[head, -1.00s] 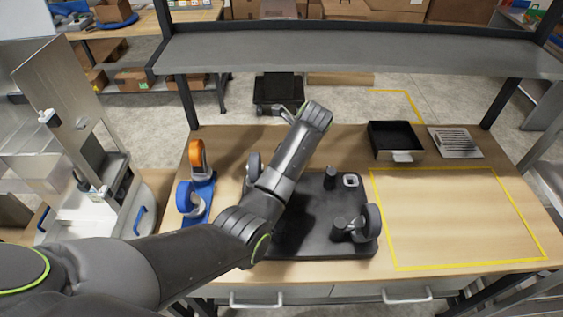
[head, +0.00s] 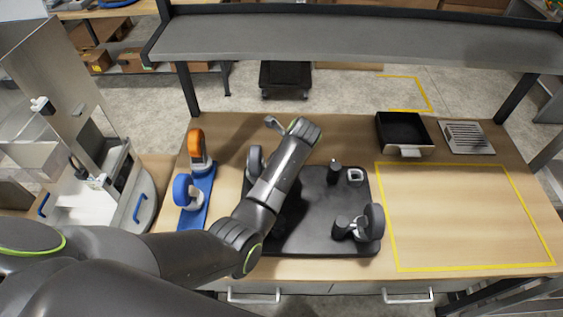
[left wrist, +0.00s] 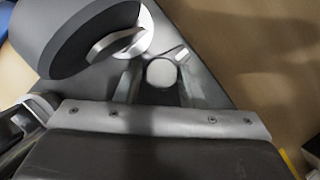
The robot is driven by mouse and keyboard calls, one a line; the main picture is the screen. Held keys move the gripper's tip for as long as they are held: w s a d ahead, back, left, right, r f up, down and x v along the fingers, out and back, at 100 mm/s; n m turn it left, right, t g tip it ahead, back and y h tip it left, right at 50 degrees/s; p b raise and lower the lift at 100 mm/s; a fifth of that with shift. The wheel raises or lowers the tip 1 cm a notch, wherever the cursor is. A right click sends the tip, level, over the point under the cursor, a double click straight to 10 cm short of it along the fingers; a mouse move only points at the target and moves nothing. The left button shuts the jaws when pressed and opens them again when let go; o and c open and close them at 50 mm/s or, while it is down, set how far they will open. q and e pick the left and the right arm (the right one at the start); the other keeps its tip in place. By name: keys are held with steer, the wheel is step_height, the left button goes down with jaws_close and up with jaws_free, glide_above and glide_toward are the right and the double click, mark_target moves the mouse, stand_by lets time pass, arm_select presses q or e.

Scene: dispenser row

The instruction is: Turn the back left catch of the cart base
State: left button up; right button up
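The cart base (head: 320,238) is a black plate on the table. A grey-black caster wheel (head: 255,162) stands at its back left corner; the wheel also fills the upper left of the left wrist view (left wrist: 75,35). Beside it in the left wrist view is the round grey top of the back left catch (left wrist: 161,72). My left gripper (left wrist: 160,75) has a finger on each side of this catch; whether the fingers touch it I cannot tell. My right gripper is not in view.
A blue holder (head: 198,212) with an orange and a blue caster stands left of the base. A front right caster (head: 374,222) and other catch posts (head: 335,170) rise from the base. A black tray (head: 404,132) stands behind an empty yellow-taped area (head: 460,215). A shelf (head: 350,38) spans the back.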

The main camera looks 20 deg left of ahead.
arm_select(q)
steer(key=c, duration=0.5)
steer(key=shift+w+n, duration=0.1)
steer(key=shift+n, duration=0.2)
steer(key=n+g, duration=0.1)
steer(key=n, duration=0.3)
steer(key=shift+w+g+y, duration=0.15)
steer(key=shift+g+y, duration=0.15)
steer(key=shift+g, duration=0.1)
steer(key=n+g, duration=0.1)
steer(key=n, duration=0.2)
steer(key=shift+w+n, duration=0.1)
steer(key=shift+n, duration=0.3)
steer(key=n+g, duration=0.2)
steer(key=n, duration=0.2)
steer(key=shift+f+n+h, duration=0.1)
steer(key=shift+n+h, duration=0.2)
steer(key=shift+h, duration=0.1)
steer(key=n, duration=0.2)
steer(key=n+g+h+b, duration=0.1)
steer(key=n, duration=0.1)
steer(key=shift+w+a+n+h, duration=0.1)
steer(key=shift+a+n+h, duration=0.05)
steer(key=shift+n+h, duration=0.2)
steer(key=shift+n, duration=0.25)
steer(key=o, duration=1)
steer(key=shift+c, duration=0.2)
